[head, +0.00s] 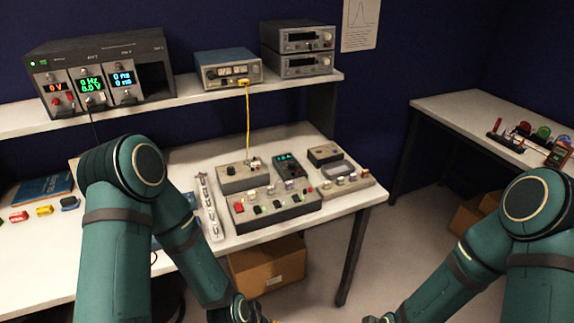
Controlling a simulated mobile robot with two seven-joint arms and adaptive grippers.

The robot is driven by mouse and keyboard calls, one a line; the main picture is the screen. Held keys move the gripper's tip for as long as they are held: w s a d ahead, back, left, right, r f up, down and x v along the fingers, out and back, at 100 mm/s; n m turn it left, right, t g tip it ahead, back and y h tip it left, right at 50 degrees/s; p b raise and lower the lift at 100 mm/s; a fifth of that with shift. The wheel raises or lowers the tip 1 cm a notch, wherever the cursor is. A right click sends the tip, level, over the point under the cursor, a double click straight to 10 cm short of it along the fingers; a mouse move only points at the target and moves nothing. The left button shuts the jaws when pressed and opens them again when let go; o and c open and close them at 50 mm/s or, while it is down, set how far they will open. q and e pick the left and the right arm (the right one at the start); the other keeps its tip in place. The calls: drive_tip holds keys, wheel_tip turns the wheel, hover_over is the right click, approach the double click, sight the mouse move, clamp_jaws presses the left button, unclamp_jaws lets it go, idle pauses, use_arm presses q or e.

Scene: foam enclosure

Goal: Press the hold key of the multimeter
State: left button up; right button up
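My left arm comes in from the left and reaches down past the bench's front edge, and my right arm comes in at the lower right. Both grippers are below the picture's bottom edge, well apart from the instrument.
A grey switch panel (275,207) lies in front of the instrument. A grey box (240,178) with a yellow cable (248,120) is left of it; a black-topped box (323,154) is right. A shelf (200,96) carries instruments above. A cardboard box (266,265) stands under the bench.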

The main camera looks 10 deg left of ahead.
use_arm(q)
clamp_jaws()
idle(0.7)
drive_tip(key=c, duration=0.6)
unclamp_jaws()
drive_tip(key=shift+d, duration=0.1)
clamp_jaws()
